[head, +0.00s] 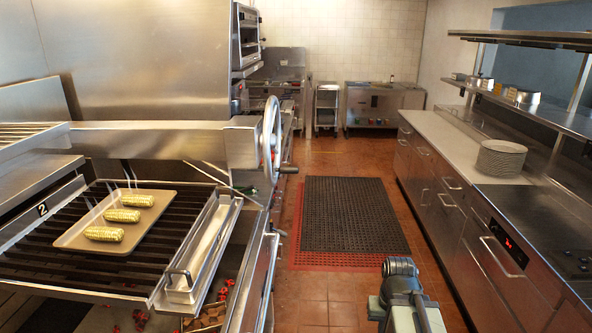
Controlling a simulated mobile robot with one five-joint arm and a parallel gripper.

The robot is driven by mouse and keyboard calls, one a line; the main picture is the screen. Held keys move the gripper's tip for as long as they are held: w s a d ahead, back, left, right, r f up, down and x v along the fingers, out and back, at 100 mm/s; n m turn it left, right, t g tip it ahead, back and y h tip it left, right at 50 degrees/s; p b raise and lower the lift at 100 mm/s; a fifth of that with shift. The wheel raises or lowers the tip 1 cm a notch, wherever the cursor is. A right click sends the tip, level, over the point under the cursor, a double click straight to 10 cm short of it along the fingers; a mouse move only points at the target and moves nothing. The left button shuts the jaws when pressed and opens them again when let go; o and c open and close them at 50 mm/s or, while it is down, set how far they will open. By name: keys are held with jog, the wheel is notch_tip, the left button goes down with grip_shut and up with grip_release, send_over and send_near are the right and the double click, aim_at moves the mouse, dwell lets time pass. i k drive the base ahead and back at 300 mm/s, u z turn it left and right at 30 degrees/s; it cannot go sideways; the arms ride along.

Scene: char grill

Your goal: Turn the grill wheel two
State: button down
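The grill wheel (271,138) is a pale metal wheel seen nearly edge-on. It is mounted on the right end of the steel housing above the grill, with a dark handle (288,169) sticking out to the right at its lower part. The grill (160,255) below has dark bars and a "2" label (42,209) at its left. Part of my arm (402,290) shows at the bottom, right of the grill and well apart from the wheel. My gripper cannot be made out in this view.
A tray (77,240) with three corn cobs (122,215) lies on the grill. A front trough with a handle (182,278) juts out. A counter (470,158) with stacked plates (501,158) lines the right side.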

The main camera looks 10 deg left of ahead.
aim_at(269, 142)
jog(key=z, duration=1.05)
jog(key=i, duration=1.9)
jog(key=u, duration=3.45)
